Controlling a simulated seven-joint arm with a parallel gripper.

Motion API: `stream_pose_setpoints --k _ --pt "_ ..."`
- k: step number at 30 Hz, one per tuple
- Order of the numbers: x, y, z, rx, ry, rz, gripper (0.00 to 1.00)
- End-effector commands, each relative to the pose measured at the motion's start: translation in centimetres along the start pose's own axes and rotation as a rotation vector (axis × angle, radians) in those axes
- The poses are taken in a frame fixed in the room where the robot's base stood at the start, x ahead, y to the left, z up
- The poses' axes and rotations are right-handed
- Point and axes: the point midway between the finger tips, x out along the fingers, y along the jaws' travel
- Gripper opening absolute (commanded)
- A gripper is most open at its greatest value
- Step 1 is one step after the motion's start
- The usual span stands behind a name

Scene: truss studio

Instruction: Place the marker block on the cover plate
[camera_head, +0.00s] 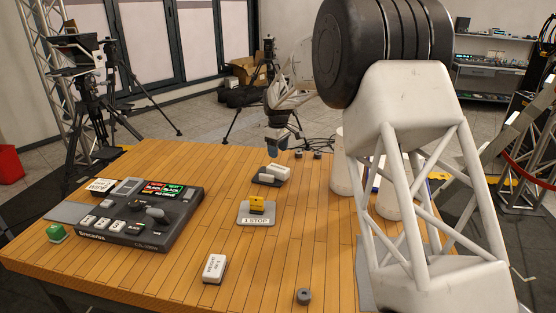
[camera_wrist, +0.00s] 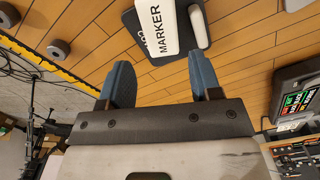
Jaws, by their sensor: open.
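The white marker block (camera_wrist: 164,27), lettered "MARKER", lies on a dark plate (camera_wrist: 190,48), likely the cover plate, beside a rounded white piece (camera_wrist: 197,20). In the head view the marker block (camera_head: 280,172) is at the right of this dark plate (camera_head: 266,183), towards the back of the table. My gripper (camera_wrist: 163,68) is open and empty, its two blue fingers apart and clear of the block. In the head view my gripper (camera_head: 275,153) hangs above and behind the plate. The top of the block is cut off in the wrist view.
A white lettered block (camera_head: 214,268) and grey puck (camera_head: 304,296) lie in front. White cylinders (camera_head: 342,175) stand right.

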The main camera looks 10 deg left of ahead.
Motion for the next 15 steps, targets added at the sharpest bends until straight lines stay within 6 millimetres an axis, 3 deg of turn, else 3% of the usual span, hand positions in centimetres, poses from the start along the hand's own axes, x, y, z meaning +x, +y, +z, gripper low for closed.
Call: stream_pose_setpoints --k 6,15 --pt "-2.8 0.0 0.0 0.0 0.001 0.001 0.58" --pt "-4.0 0.0 0.0 0.0 0.0 0.0 0.58"
